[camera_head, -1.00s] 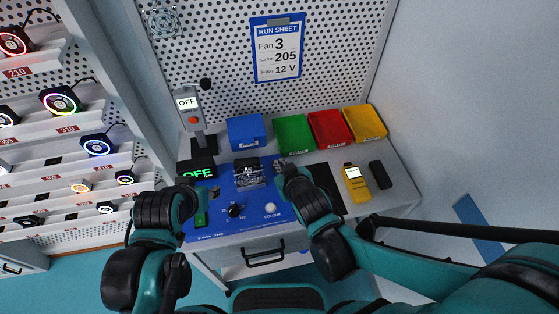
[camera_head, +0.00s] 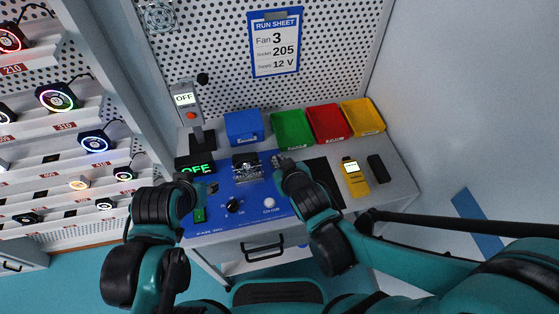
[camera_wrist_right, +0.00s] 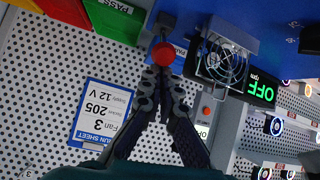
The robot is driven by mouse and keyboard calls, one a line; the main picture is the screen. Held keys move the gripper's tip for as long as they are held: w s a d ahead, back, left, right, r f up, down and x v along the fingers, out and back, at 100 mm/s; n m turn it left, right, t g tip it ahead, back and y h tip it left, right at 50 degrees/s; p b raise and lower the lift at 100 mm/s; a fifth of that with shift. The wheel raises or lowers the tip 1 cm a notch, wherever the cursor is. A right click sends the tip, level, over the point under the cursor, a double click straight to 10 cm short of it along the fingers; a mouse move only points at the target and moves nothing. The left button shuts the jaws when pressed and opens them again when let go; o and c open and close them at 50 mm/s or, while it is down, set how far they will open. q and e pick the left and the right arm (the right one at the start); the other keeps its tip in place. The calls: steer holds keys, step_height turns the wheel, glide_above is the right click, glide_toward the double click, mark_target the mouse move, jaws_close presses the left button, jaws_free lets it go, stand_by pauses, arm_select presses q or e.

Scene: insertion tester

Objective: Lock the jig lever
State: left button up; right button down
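The jig (camera_head: 247,168) stands on the blue tester panel (camera_head: 262,205) and has a fan in it; the jig with the fan also shows in the right wrist view (camera_wrist_right: 222,65). The lever's red ball knob (camera_wrist_right: 163,53) is beside the jig in the right wrist view, right at my right fingertips. My right gripper (camera_wrist_right: 163,80) has its fingers together, with the knob just beyond the tips and not visibly between them. In the head view my right gripper (camera_head: 280,162) is just right of the jig. My left gripper (camera_head: 190,187) is over the panel's left side, its fingers hidden.
A display (camera_head: 196,168) reads OFF. A green switch (camera_head: 199,214), a black dial (camera_head: 233,205) and a white button (camera_head: 269,203) are on the panel. Blue (camera_head: 244,127), green (camera_head: 292,129), red (camera_head: 328,123) and yellow (camera_head: 362,117) bins line the back. A yellow meter (camera_head: 354,177) lies right.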

arm_select(q)
step_height(320, 180, up, 6)
steer(key=p, duration=0.5)
steer(key=shift+s+a, duration=0.15)
arm_select(e)
steer(key=r+v, duration=0.1)
steer(key=v, duration=0.8)
steer(key=shift+a, duration=0.3)
arm_select(q)
steer(key=shift+s+f, duration=0.1)
